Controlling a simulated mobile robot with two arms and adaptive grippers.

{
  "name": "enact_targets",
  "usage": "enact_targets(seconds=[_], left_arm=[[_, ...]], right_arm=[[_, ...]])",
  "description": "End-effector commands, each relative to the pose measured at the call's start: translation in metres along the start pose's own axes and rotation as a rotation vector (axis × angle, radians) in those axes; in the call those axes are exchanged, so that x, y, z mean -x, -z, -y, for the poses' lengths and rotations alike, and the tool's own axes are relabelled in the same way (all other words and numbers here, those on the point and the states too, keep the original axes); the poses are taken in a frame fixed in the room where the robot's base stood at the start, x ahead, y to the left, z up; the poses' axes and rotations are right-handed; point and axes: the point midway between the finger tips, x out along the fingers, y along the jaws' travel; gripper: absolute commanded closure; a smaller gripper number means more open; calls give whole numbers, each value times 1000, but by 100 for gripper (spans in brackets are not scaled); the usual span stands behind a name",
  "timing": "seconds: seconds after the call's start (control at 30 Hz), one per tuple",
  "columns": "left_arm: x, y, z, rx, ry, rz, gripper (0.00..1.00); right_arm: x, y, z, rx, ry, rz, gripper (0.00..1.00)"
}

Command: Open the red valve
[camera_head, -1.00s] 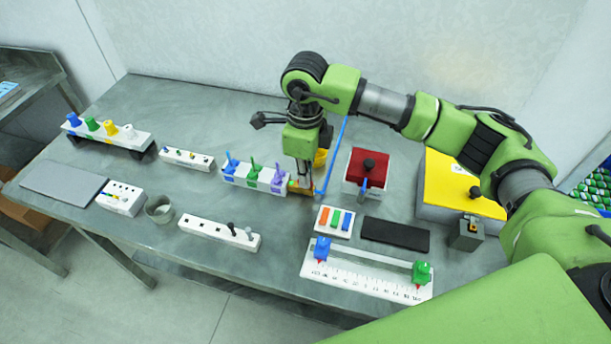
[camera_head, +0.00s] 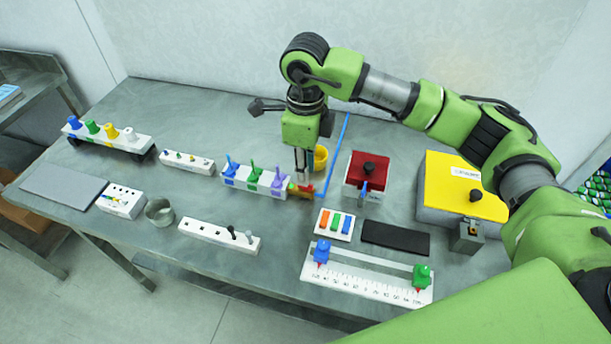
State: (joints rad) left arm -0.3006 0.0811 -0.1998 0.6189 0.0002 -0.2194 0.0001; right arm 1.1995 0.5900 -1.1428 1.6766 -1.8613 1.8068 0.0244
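A white block (camera_head: 234,172) with blue, green and purple valve handles stands mid-table. At its right end, by an orange-yellow part, a small red piece (camera_head: 306,188) shows, which looks like the red valve. Its shape and whether it is open are too small to tell. My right gripper (camera_head: 303,172) points down directly above this red piece, with its fingertips close to it. I cannot tell whether the fingers touch it or how far apart they are. My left gripper is not in view.
A yellow cup (camera_head: 320,158) and a blue line (camera_head: 338,155) are just right of the gripper. A red-topped box (camera_head: 368,168), a yellow-topped box (camera_head: 463,190) and a white ruler slide (camera_head: 368,279) stand further right. White racks with pegs stand left.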

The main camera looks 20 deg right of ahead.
Motion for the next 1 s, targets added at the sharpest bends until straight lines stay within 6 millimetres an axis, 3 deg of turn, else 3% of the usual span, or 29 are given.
enact_targets(seconds=[0.2, 0.4, 1.0], left_arm=[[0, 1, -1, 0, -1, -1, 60], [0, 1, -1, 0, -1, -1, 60], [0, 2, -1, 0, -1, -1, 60]], right_arm=[[49, -1, 1, 0, 4, 4, 79], [77, -1, 0, -1, 2, 2, 79], [85, 0, 0, -1, 2, 2, 79]])
